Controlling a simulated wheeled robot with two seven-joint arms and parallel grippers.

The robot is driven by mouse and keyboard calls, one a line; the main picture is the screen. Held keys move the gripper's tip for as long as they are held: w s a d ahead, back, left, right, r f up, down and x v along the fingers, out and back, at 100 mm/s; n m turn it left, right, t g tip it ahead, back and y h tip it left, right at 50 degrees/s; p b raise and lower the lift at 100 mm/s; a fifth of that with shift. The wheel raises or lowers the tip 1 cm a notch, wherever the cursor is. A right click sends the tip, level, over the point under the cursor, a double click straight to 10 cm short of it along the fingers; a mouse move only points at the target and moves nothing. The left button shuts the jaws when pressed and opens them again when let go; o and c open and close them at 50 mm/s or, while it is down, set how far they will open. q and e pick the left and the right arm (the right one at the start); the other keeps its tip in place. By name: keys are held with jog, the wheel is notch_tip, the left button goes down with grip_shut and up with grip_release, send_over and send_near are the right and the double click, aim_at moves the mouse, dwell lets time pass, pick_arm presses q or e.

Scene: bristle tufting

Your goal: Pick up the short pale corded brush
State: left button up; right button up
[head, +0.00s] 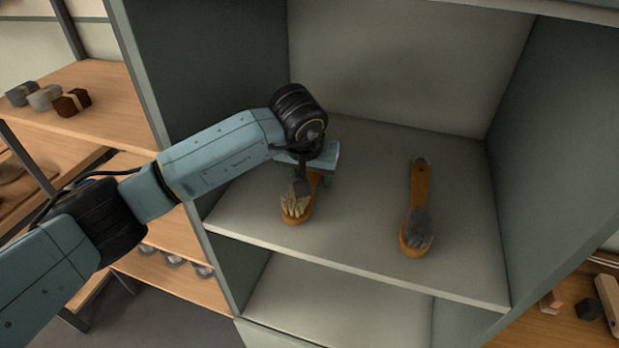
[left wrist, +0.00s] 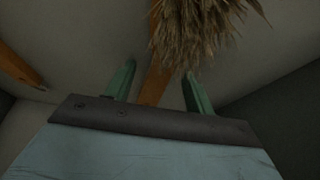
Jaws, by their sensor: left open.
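The short pale brush (head: 296,207) lies on the cabinet shelf, its pale bristle tuft toward the front edge and its orange-brown wooden handle running back under my left gripper. My left gripper (head: 312,182) is over the handle, its jaws open. In the left wrist view, the two green fingers of the left gripper (left wrist: 158,88) stand apart, with the brush handle (left wrist: 154,86) showing between them and the pale bristles (left wrist: 198,28) beyond. I cannot tell whether the fingers touch the handle. Part of the handle is hidden by the gripper in the head view. My right gripper is not in view.
A longer brush with grey bristles (head: 418,228) lies to the right on the same shelf (head: 360,232). The cabinet's side walls (head: 555,150) flank the shelf. Wooden shelves with small blocks (head: 72,102) stand at the left. The shelf between the brushes is clear.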

pick_arm(q)
jog(key=shift+c, duration=0.3)
jog(key=c, duration=1)
jog(key=shift+r, duration=0.1)
jog(key=shift+c, duration=0.2)
notch_tip(320, 180, up, 10)
jog(key=p, duration=0.3)
jog(key=shift+p, duration=0.4)
